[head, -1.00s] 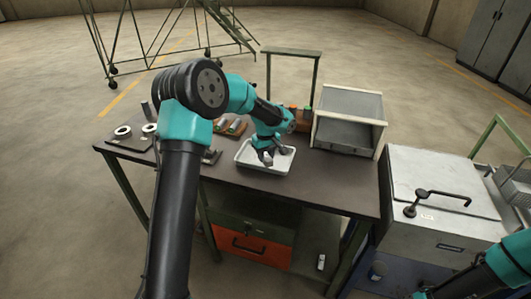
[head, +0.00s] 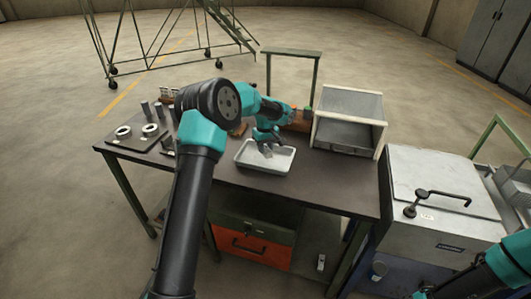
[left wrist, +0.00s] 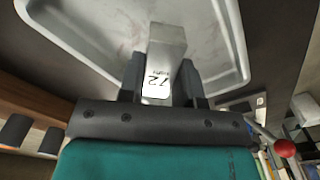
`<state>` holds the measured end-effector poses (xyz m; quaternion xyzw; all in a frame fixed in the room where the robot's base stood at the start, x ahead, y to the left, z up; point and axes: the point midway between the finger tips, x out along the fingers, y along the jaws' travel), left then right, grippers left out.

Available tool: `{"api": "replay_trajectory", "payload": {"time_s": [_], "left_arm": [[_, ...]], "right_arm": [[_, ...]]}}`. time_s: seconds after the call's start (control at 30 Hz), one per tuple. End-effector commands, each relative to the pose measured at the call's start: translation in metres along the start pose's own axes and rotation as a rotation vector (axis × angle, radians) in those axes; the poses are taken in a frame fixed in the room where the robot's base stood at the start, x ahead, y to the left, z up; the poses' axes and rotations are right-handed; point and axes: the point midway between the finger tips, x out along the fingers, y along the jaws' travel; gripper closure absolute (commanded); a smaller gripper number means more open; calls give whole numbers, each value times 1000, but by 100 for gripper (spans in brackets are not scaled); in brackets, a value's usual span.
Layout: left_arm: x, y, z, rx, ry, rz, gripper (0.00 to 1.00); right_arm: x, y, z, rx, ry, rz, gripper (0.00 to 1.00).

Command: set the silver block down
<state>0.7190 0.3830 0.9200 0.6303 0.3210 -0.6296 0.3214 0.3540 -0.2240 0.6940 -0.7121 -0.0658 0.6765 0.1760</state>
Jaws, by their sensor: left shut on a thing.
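The silver block (left wrist: 165,45) carries a white label reading 72 and sits between the two dark fingers of my left gripper (left wrist: 160,85) in the left wrist view. The left gripper also shows in the head view (head: 266,146), pointing down over the pale tray (head: 262,172) on the dark workbench. It is shut on the block. The block's far end points towards the tray floor, and I cannot tell whether it touches. The tray (left wrist: 75,42) fills the background of the left wrist view. Only part of my right arm shows at the lower right; its gripper is out of view.
An open-fronted grey bin (head: 347,135) stands right of the tray. A plate with white rings (head: 123,131) and several upright cylinders are at the bench's left. A furnace box (head: 440,185) with a black lid handle stands at the right. Bare bench lies in front of the tray.

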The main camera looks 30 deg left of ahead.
Motion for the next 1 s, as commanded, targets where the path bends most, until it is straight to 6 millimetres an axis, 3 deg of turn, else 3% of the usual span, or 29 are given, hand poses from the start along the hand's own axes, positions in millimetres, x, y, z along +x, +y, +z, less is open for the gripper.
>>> {"api": "replay_trajectory", "payload": {"time_s": [0.2,0.63,0.67,0.9,1.0], "left_arm": [[24,0,0,0,0,-1,100],[28,0,0,0,0,0,100],[29,0,0,0,-1,-1,67],[29,0,0,0,-1,-1,44],[29,0,0,0,-1,-1,43]], "right_arm": [[0,0,0,0,0,0,57],[0,0,0,0,0,0,57],[0,0,0,0,0,0,57],[0,0,0,0,0,0,57],[0,0,0,0,0,0,57]]}}
